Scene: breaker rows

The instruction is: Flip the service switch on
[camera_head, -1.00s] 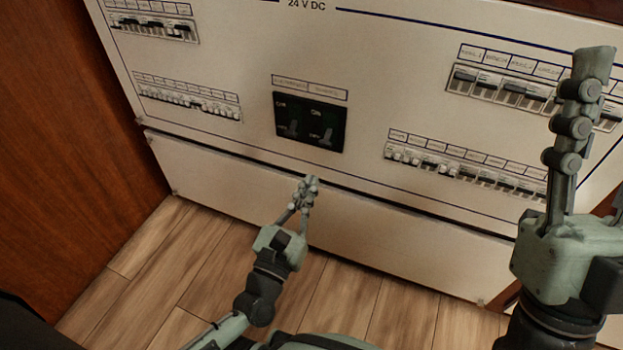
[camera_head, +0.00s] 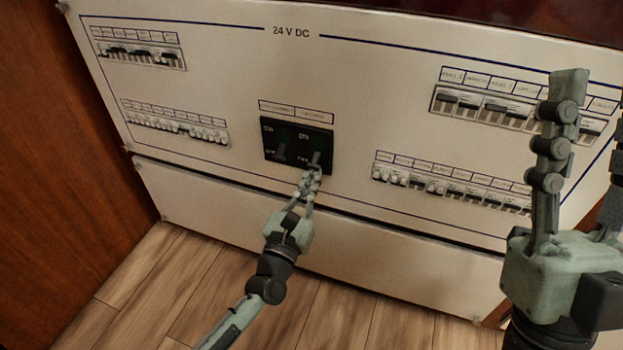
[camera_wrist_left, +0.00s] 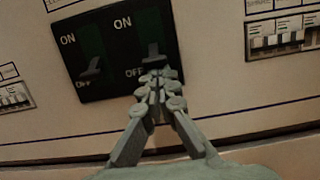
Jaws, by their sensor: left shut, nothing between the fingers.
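A black switch panel (camera_head: 268,138) on the cabinet front holds two levers side by side, with ON marked above and OFF below. The right lever (camera_head: 316,158) and the left lever (camera_head: 281,152) both point down toward OFF. I cannot read for certain which label says service. My left gripper (camera_head: 311,178) is shut and empty, its fingertips at the lower edge of the panel under the right lever. In the left wrist view, the fingertips (camera_wrist_left: 158,82) overlap the area just below the right lever (camera_wrist_left: 153,52); contact cannot be told. My right gripper (camera_head: 590,140) is open at the right.
Rows of small breakers flank the panel: upper left (camera_head: 142,54), lower left (camera_head: 175,124), upper right (camera_head: 490,108) and lower right (camera_head: 450,188). A wooden wall (camera_head: 60,150) stands at the left. The wood floor (camera_head: 150,270) in front is clear.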

